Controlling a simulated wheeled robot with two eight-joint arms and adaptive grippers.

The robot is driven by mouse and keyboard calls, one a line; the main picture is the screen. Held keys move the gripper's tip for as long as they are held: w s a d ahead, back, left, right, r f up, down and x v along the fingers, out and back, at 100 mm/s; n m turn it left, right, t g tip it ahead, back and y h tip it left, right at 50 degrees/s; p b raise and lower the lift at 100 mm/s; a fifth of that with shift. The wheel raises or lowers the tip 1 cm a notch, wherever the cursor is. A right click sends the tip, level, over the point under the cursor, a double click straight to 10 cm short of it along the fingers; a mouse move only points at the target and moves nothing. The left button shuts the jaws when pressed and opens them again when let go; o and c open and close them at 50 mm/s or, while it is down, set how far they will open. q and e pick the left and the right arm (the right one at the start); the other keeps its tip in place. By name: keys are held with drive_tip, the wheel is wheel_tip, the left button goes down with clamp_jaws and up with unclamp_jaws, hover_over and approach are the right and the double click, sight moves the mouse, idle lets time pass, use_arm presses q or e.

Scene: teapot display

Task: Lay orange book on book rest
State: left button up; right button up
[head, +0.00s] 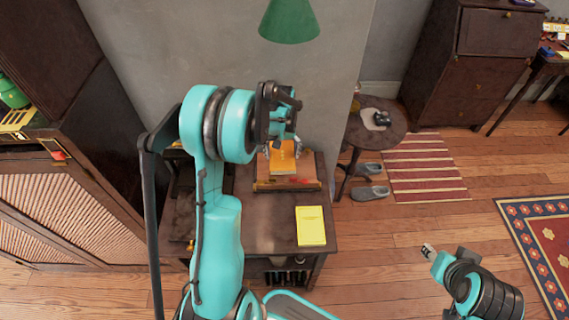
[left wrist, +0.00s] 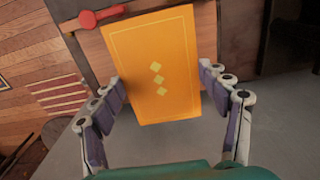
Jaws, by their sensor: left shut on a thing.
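The orange book (head: 284,158), with a thin border and diamond marks on its cover, is at the brown wooden book rest (head: 262,184) on the dark table. In the left wrist view the orange book (left wrist: 158,62) is between the fingers of my left gripper (left wrist: 163,85), with the wooden rest (left wrist: 95,50) behind it. My left gripper (head: 283,148) is shut on the book; the arm hides part of it in the head view. I cannot tell whether the book touches the rest. My right gripper (head: 429,251) is over the floor at right, away from the table; its fingers are too small to read.
A yellow book (head: 311,226) lies on the table's front right (head: 262,237). A red item (left wrist: 100,18) is by the rest. A green lamp (head: 289,20) is above the table. A round side table (head: 392,138) and slippers (head: 369,193) are to the right.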

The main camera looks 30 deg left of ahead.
sight(282, 163)
use_arm(q)
wheel_tip(282, 163, down, 6)
drive_tip(key=shift+r+b, duration=0.25)
drive_tip(key=shift+b, duration=0.65)
drive_tip(key=shift+f, duration=0.25)
drive_tip(key=shift+f, duration=0.15)
drive_tip(key=o, duration=1.2)
drive_tip(key=shift+o, duration=0.2)
